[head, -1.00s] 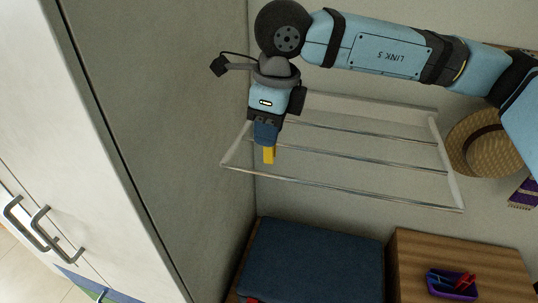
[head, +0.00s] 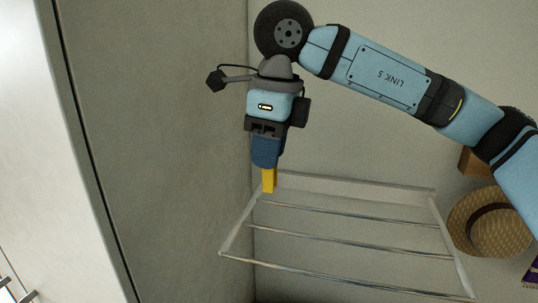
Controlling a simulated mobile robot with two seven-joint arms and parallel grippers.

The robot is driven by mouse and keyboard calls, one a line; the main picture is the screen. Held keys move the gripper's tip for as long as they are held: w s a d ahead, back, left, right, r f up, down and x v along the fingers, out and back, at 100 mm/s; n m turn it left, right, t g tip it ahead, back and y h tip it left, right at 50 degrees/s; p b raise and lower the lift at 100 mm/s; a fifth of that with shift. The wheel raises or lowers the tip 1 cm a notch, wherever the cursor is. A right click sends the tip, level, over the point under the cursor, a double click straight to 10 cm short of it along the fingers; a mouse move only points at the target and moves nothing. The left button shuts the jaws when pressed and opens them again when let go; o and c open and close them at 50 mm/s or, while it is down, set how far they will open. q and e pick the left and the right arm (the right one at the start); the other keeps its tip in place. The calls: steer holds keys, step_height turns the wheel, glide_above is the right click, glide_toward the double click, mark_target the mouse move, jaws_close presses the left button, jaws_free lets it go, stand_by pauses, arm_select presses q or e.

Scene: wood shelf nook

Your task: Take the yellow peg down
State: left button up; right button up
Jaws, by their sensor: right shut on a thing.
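The yellow peg (head: 269,181) is a short upright yellow block in the head view, left of the middle. My right gripper (head: 266,164) points down and is shut on its upper part, with the lower part sticking out below the fingers. In the picture the peg's lower end overlaps the back left part of the wire shelf rack (head: 345,235). Whether it touches the rack or hangs above it I cannot tell. My left gripper is out of view.
A straw hat (head: 488,222) hangs on the wall right of the rack, with a wooden block (head: 474,162) above it. A purple cloth (head: 531,273) shows at the lower right edge. A grey side wall (head: 165,130) stands close on the left. The rack's bars look empty.

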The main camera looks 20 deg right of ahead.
steer(key=shift+r+p, duration=0.65)
steer(key=shift+r, duration=1.05)
steer(key=shift+s+a+b, duration=0.3)
steer(key=shift+s+a, duration=0.25)
steer(key=shift+s, duration=0.3)
